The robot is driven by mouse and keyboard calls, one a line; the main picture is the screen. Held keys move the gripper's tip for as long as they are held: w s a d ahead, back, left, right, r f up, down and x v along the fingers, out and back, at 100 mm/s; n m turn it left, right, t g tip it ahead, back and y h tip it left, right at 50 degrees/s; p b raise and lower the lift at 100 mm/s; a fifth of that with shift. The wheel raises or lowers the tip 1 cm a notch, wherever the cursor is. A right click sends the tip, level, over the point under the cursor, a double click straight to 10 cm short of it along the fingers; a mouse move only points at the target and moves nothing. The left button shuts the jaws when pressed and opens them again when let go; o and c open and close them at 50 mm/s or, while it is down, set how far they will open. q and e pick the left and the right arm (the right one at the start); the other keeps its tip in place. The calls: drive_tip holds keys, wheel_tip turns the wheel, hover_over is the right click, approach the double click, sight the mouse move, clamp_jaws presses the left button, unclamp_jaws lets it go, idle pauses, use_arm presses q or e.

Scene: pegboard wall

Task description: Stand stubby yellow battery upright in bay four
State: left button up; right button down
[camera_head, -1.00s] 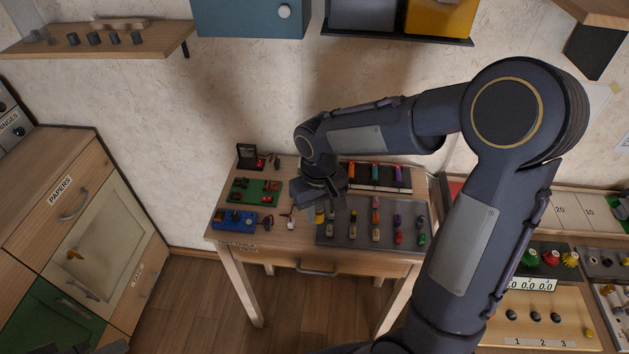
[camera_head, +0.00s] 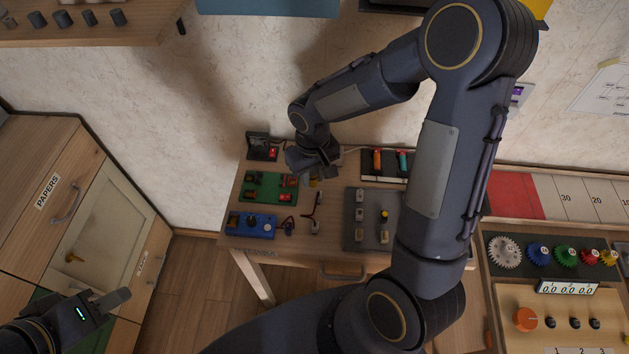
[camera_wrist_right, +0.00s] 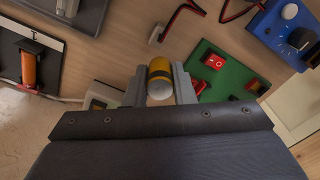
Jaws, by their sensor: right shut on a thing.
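My right gripper (camera_head: 314,180) is shut on a stubby yellow battery (camera_head: 313,183) with a dark band, above the table between the green board and the black rack. In the right wrist view, the battery (camera_wrist_right: 160,78) sits between the two fingers (camera_wrist_right: 160,88), its pale round end facing the camera. The black rack (camera_head: 367,172) at the back holds an orange battery and a teal one.
A grey tray (camera_head: 352,238) with several batteries stands at the front, partly behind my right arm. A green board (camera_head: 270,188), a blue box (camera_head: 250,226) and loose wired parts (camera_head: 289,225) occupy the table's left. A small black box (camera_head: 262,146) stands at the back.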

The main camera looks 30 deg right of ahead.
sight(313, 184)
wheel_tip(313, 184, down, 3)
drive_tip(key=shift+f, duration=0.2)
drive_tip(key=shift+f, duration=0.1)
drive_tip(key=c, duration=1.2)
unclamp_jaws()
